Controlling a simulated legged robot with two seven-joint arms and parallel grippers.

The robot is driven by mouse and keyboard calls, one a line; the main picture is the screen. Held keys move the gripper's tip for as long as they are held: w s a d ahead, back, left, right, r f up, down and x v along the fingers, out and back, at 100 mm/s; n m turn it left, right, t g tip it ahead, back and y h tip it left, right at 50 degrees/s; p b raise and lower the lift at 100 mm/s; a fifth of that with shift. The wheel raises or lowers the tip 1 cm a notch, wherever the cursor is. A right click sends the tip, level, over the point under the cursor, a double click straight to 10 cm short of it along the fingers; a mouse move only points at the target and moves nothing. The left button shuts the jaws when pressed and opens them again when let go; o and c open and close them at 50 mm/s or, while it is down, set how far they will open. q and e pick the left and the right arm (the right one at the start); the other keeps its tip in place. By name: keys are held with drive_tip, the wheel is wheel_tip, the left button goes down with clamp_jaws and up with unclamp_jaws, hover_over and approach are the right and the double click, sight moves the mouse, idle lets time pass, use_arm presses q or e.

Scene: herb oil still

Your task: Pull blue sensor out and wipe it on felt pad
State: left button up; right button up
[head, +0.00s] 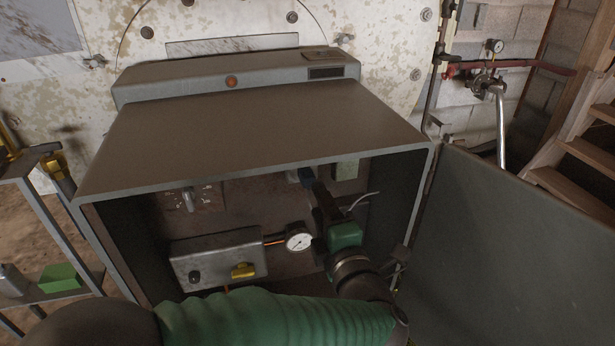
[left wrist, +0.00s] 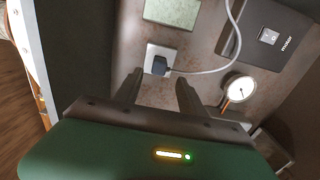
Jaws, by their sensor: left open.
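The blue sensor (left wrist: 159,66) is a small dark blue plug in a white socket (left wrist: 150,51) on the cabinet's back wall; a white cable runs past it. In the head view its blue part (head: 306,176) shows just beyond my fingers. My left gripper (left wrist: 158,82) is open, with its fingertips near the sensor and nothing between them. It also shows inside the cabinet in the head view (head: 318,192). A pale green square plate (left wrist: 172,11) is beside the socket. A bright green block (head: 61,278) lies on the left shelf; I cannot tell which is the felt pad.
The open-fronted metal cabinet (head: 260,132) has a top edge above my arm and a door (head: 500,250) swung open to the right. The shelf (head: 80,292) stands left.

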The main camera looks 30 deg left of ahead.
sight(308, 179)
use_arm(q)
drive_tip(key=b+x, duration=0.1)
drive_tip(key=x, duration=0.8)
idle(1.1)
clamp_jaws()
idle(0.7)
drive_tip(key=shift+d, duration=0.1)
idle(0.7)
drive_tip(key=shift+v, duration=2.95)
